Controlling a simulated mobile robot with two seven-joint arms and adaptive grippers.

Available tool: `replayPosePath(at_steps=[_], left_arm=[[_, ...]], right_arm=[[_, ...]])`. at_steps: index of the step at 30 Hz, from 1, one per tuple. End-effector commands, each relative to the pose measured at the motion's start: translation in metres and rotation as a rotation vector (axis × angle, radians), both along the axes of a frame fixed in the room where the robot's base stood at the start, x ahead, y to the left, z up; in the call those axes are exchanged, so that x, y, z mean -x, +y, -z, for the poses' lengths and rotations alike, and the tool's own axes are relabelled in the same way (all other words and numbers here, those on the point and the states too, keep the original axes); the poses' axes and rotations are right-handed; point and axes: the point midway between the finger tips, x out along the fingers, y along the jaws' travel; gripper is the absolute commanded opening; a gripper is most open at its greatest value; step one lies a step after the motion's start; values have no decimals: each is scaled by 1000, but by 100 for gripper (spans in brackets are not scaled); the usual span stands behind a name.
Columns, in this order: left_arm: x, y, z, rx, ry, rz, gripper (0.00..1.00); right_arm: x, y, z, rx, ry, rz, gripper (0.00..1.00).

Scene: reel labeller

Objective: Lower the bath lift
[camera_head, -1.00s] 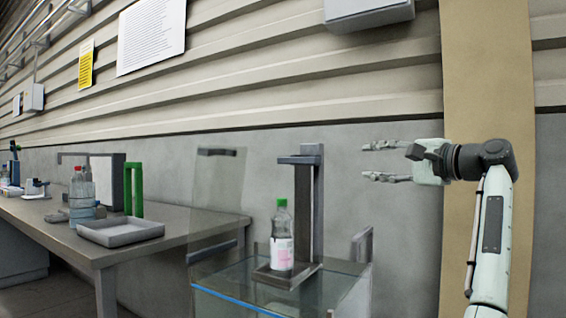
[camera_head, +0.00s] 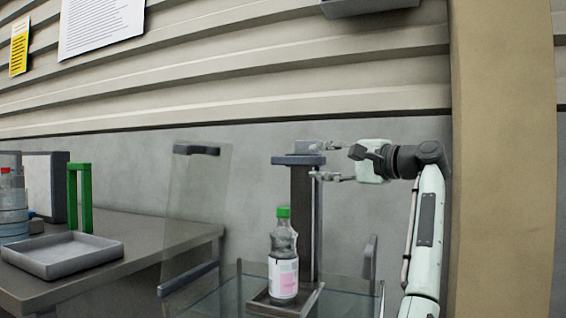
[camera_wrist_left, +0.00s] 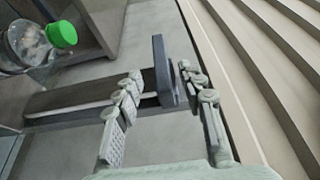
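The bath lift (camera_head: 301,215) is a dark upright column with a grey handle (camera_head: 287,160) across its top. A clear bottle (camera_head: 284,255) with a green cap and pale label stands upright on the lift's low platform (camera_head: 318,299), over the glass bath (camera_head: 215,305). My left gripper (camera_head: 317,160) is open at the right end of the handle, one finger above and one below its level. In the left wrist view, the handle (camera_wrist_left: 162,72) lies between the spread fingers (camera_wrist_left: 160,85); I cannot tell if they touch it. The bottle's cap (camera_wrist_left: 61,34) shows at upper left. My right gripper is out of view.
A glass panel (camera_head: 195,205) with a dark top grip stands left of the lift. A table (camera_head: 145,245) at left holds a grey tray (camera_head: 62,256), a green frame (camera_head: 82,198) and bottles (camera_head: 13,205). A tan pillar (camera_head: 503,170) stands at right. The wall is close behind.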

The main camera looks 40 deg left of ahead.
Motion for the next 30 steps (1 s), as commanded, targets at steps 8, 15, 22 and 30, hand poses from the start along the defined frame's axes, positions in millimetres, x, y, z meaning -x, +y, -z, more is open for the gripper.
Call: replayPosePath(at_steps=[8,15,22,30], left_arm=[[-3,24,0,0,0,-3,40],[-9,61,-1,0,0,-2,40],[-12,77,0,-1,0,0,40],[-12,77,0,0,0,0,36]], right_arm=[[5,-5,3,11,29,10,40],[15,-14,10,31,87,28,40],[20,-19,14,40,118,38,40],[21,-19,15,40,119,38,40]])
